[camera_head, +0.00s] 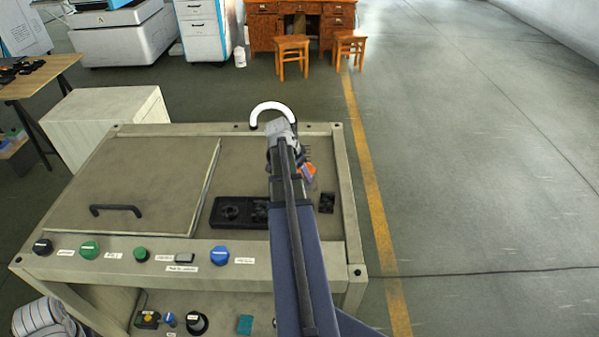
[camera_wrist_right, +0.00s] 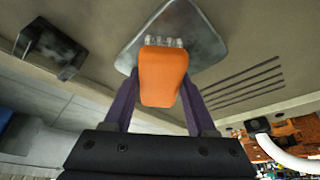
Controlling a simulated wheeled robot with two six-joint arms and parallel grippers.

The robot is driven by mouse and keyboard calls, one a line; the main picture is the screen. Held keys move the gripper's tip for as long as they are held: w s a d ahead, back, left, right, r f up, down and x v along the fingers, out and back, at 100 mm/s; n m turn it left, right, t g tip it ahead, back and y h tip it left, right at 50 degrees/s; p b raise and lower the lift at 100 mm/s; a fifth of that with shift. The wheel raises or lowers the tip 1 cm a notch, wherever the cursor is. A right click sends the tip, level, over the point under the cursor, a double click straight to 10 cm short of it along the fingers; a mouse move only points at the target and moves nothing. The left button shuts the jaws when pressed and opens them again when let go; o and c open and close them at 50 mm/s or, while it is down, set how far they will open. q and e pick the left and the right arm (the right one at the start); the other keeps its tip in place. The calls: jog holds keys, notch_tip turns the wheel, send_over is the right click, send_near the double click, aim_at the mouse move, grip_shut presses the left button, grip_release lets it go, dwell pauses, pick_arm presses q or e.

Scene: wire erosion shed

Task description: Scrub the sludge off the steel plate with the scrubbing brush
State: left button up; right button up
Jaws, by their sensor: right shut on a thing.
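The scrubbing brush has an orange handle (camera_wrist_right: 163,76) and short pale bristles. My right gripper (camera_wrist_right: 161,84) is shut on the handle, with a purple finger on either side. The steel plate (camera_wrist_right: 203,45) is grey with rounded corners and lies on the bench top behind the bristles. The bristles overlap it in the wrist view; I cannot tell whether they touch it. Faint darker mottling shows on the plate, but I cannot clearly make out sludge. In the head view the orange brush (camera_head: 309,169) shows beside my right arm, which hides most of the plate. My left gripper is out of view.
The bench (camera_head: 345,200) has a lid with a black handle (camera_head: 116,209) at left and knobs along its front. A dark tray (camera_head: 231,212) and a small black block (camera_head: 327,203) are near my arm. A white arch (camera_head: 272,107) stands at the back edge. Floor at right is clear.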

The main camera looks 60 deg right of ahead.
jog(key=shift+w+a+f, duration=0.1)
jog(key=shift+w+a, duration=0.45)
jog(key=shift+w, duration=0.3)
jog(key=shift+w+a, duration=0.5)
jog(key=shift+w, duration=0.35)
jog(key=shift+w+a, duration=0.6)
jog(key=shift+w, duration=0.35)
jog(key=shift+w+a, duration=0.6)
jog(key=shift+w, duration=0.35)
notch_tip(320, 180, up, 6)
jog(key=p, duration=0.5)
jog(key=shift+p, duration=0.4)
notch_tip(320, 180, up, 3)
jog(key=p, duration=0.3)
jog(key=shift+s+d, duration=0.1)
